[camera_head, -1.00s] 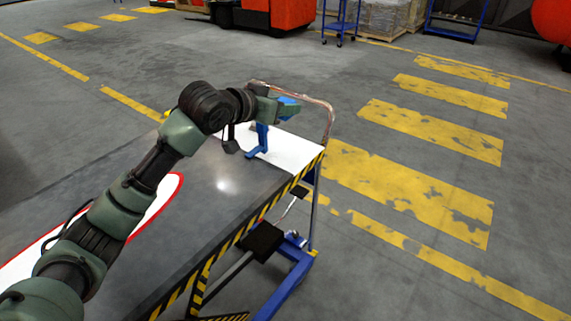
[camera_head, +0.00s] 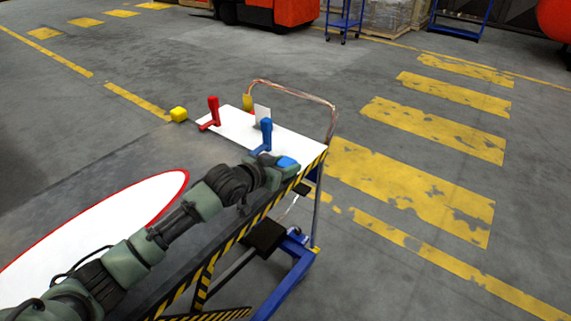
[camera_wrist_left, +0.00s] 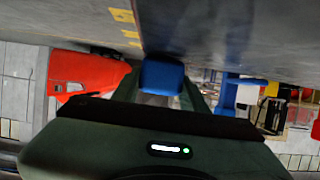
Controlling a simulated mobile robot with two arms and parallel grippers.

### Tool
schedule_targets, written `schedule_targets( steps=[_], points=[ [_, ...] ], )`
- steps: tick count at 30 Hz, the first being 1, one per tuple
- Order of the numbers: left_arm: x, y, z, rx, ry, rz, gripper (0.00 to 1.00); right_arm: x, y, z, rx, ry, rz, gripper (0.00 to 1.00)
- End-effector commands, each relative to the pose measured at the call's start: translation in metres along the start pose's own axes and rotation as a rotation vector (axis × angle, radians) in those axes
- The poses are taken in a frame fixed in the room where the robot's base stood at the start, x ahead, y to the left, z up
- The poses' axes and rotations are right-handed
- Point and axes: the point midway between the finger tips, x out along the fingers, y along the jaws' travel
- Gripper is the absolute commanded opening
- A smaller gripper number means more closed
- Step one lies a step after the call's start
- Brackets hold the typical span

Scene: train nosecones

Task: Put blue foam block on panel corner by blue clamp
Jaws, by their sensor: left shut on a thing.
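The blue foam block (camera_head: 287,162) is between the fingertips of my left gripper (camera_head: 284,168), which is shut on it. The block also shows in the left wrist view (camera_wrist_left: 162,77), between the two green fingers. In the head view it appears over the near right part of the white panel (camera_head: 300,143), close to the striped edge; I cannot tell whether it touches the panel. The blue clamp (camera_head: 266,134) stands upright on the panel, just beyond and left of the block. My right gripper does not show.
A red clamp (camera_head: 212,112) stands at the panel's far left, with a yellow block (camera_head: 178,114) beside that end. A bent metal rail (camera_head: 318,98) rises at the cart's far end. A red-rimmed white piece (camera_head: 120,215) lies left.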

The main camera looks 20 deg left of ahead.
Motion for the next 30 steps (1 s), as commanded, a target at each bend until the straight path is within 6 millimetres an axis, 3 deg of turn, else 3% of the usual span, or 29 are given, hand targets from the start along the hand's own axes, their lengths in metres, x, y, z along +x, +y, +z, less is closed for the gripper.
schedule_targets(
  steps=[10,11,12,13,24,30],
  points=[
    [0.001,0.0,0.003,0.0,0.001,0.0,0.05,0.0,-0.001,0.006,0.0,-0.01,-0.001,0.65],
    [0.001,0.0,0.003,0.0,0.002,0.0,0.48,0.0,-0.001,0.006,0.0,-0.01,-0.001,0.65],
    [0.001,0.0,0.002,0.0,0.002,0.0,0.6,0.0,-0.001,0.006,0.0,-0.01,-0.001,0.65],
    [0.001,0.0,0.002,0.0,0.001,0.0,0.65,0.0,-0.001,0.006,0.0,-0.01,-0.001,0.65],
    [-0.001,0.0,0.001,0.0,0.002,0.0,0.65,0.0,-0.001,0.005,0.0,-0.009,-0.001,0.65],
    [-0.029,0.0,0.002,0.003,0.001,0.0,0.65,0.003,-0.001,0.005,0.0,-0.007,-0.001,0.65]
  ],
)
